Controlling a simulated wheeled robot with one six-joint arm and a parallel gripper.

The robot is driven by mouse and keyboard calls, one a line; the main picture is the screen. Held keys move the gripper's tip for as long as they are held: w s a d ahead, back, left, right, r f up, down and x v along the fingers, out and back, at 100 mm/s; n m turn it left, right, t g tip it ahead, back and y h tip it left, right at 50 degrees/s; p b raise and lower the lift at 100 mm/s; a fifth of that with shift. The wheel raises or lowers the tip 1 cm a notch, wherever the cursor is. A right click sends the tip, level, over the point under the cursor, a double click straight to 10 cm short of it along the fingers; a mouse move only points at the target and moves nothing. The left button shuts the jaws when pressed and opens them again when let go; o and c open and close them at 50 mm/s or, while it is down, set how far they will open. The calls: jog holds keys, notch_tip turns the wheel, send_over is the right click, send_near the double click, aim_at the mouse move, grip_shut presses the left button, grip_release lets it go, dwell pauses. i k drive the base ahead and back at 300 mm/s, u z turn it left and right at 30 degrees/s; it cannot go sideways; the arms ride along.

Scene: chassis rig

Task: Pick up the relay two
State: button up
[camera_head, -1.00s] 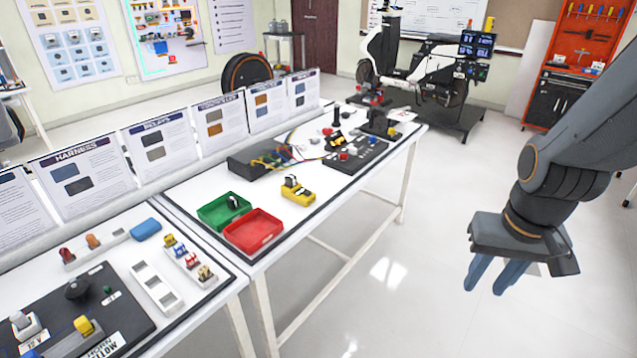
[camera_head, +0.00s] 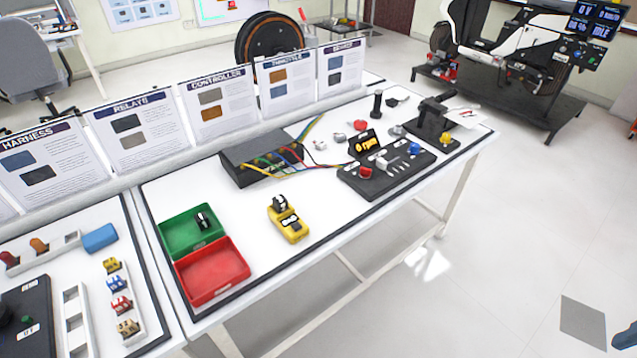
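No label reading "relay two" can be made out. A white rack (camera_head: 136,331) at the lower left holds several small coloured blocks: a yellow one (camera_head: 112,265), a blue one (camera_head: 117,284), a red one (camera_head: 121,305) and a tan one (camera_head: 127,328). A small black part (camera_head: 203,220) stands in the green tray (camera_head: 173,222). Another black part (camera_head: 279,201) sits on or against a yellow device (camera_head: 292,228). Only a bluish sliver of my gripper (camera_head: 626,340) shows at the lower right edge, far from the table objects. Its opening is out of frame.
A red tray (camera_head: 213,271) joins the green one and looks empty. Behind are a dark box (camera_head: 250,163) with coloured wires and a black control panel (camera_head: 378,181). Info boards (camera_head: 130,125) line the table's back. The floor at right is clear around a grey patch (camera_head: 583,322).

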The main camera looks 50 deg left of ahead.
aim_at(280, 202)
jog(key=u, duration=0.25)
jog(key=i, duration=0.85)
jog(key=u, duration=1.35)
jog(key=i, duration=0.65)
jog(key=u, duration=0.7)
